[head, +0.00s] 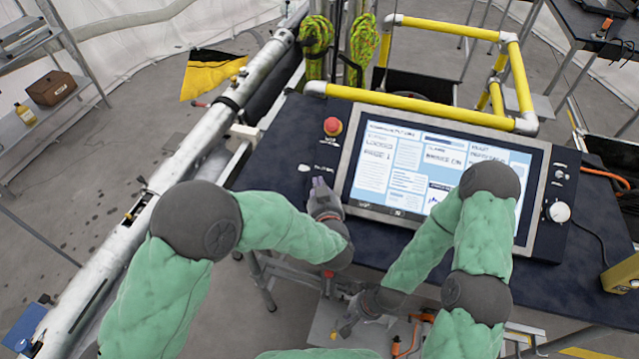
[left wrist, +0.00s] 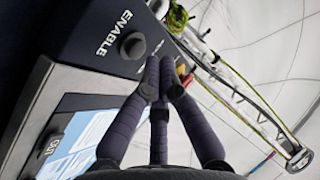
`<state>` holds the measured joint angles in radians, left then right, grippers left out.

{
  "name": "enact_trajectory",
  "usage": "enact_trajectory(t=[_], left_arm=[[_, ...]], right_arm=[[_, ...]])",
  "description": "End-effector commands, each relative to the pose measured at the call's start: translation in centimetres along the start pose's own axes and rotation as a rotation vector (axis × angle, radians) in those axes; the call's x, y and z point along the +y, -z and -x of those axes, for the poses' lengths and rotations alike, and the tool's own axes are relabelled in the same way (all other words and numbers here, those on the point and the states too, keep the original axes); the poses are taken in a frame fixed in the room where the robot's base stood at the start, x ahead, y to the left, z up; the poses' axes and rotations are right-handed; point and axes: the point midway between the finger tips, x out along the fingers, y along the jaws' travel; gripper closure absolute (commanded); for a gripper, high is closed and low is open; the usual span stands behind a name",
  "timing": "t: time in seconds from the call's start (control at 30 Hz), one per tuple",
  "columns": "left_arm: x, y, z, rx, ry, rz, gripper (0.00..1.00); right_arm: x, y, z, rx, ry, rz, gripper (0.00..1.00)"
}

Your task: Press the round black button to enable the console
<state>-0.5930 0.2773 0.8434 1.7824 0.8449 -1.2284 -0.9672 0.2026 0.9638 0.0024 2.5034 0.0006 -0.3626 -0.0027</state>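The round black button (left wrist: 133,45) sits on the dark console panel beside the word ENABLE in the left wrist view. I cannot make it out clearly in the head view. My left gripper (head: 321,186) is over the console's left panel, beside the screen's lower left. In the left wrist view its fingertips (left wrist: 164,72) are together with nothing between them, to the right of and below the button in the picture. I cannot tell whether they touch the panel. My right gripper (head: 346,325) hangs low, in front of the console's near edge; its fingers are too small to judge.
The console screen (head: 430,175) is lit, right of my left gripper. A red mushroom button (head: 333,126) stands above it on the panel. A white knob (head: 558,212) is at the right. Yellow rails (head: 430,109) run behind the console, and a grey metal tube (head: 180,165) lies left.

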Motion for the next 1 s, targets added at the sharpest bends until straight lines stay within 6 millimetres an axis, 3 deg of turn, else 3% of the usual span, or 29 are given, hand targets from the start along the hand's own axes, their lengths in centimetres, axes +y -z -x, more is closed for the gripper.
enact_trajectory(t=[1.0], left_arm=[[0.58,-0.60,-0.80,0.000,0.000,0.000,1.00]], right_arm=[[0.16,0.02,-0.44,0.000,0.000,0.000,1.00]])
